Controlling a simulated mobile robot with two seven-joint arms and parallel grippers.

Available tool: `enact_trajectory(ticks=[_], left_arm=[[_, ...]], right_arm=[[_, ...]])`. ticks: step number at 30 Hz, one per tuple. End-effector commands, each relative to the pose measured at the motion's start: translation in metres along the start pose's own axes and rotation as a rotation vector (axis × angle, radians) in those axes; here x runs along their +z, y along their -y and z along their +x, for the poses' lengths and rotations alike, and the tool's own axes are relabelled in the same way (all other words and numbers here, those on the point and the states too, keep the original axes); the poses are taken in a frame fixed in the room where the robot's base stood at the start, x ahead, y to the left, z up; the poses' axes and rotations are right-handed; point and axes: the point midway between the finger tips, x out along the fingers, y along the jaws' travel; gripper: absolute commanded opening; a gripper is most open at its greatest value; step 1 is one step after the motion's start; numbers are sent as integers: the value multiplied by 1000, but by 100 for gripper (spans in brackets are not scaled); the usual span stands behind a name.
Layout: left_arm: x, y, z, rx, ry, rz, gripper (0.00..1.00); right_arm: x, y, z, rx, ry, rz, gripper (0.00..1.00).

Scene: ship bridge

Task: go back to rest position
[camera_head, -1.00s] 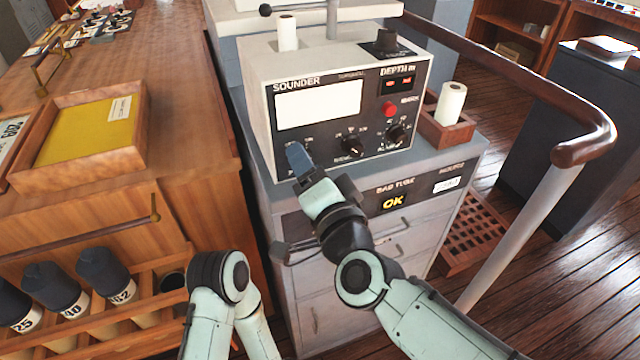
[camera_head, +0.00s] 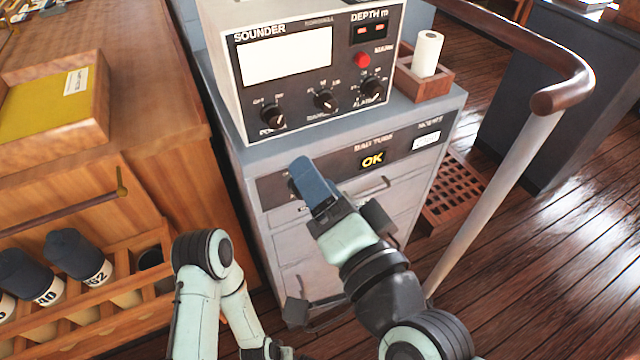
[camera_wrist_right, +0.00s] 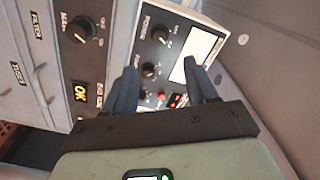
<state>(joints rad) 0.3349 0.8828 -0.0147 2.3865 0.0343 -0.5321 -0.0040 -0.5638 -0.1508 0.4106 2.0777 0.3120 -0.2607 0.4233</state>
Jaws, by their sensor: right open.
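My right gripper (camera_head: 304,172) has blue fingers and is in front of the upper face of the grey cabinet, below the sounder in the head view. In the right wrist view its two fingers (camera_wrist_right: 163,82) stand apart with nothing between them. The sounder (camera_head: 315,78), a pale box with a black panel, white screen, three black knobs and a red button, stands on the cabinet, apart from the gripper. My left arm (camera_head: 205,265) is folded at the bottom left; its gripper is out of view.
The grey drawer cabinet (camera_head: 303,232) is close in front. A handrail (camera_head: 495,205) rises at right. Wooden floor (camera_head: 560,250) is open beyond it.

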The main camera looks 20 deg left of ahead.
Motion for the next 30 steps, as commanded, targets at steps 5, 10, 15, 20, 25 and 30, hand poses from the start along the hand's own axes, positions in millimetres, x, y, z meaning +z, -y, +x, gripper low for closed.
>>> enact_trajectory(ticks=[5, 10, 15, 20, 25, 30], left_arm=[[0, 0, 0, 0, 0, 0, 43], [0, 0, 0, 0, 0, 0, 43], [7, 2, -13, -10, 20, 7, 43], [31, 9, -61, -44, 96, 37, 43], [47, -8, -110, -26, 142, 51, 43], [59, -29, -154, 2, 181, 58, 43]], right_arm=[[0, 0, 0, 0, 0, 0, 57], [0, 0, 0, 0, 0, 0, 57], [2, -20, 10, 60, 25, -1, 57], [13, -103, 26, 287, 123, -9, 57], [24, -231, -2, 577, 228, -3, 57], [54, -335, -78, 831, 365, 49, 57]])
